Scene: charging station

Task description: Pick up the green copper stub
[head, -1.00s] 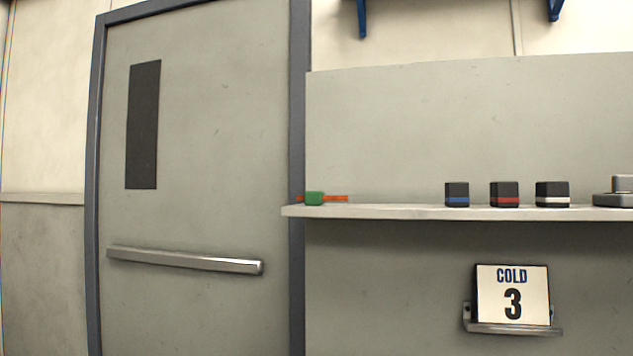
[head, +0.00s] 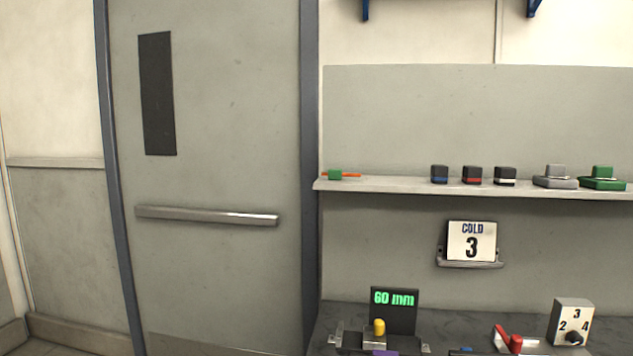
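A small green block with a thin orange copper-coloured bar through it, which looks like the green copper stub (head: 335,175), lies at the left end of the pale wall shelf (head: 400,187). The orange bar sticks out on both sides of the green part. My gripper is not in view in the head view.
The shelf also holds black blocks with blue (head: 439,175), red (head: 472,175) and white (head: 504,176) bands, a grey stepped piece (head: 555,177) and a green one (head: 602,179). Below are a "COLD 3" sign (head: 471,241), a "60 mm" display (head: 394,310) and a dial box (head: 573,320). A door (head: 230,120) stands left.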

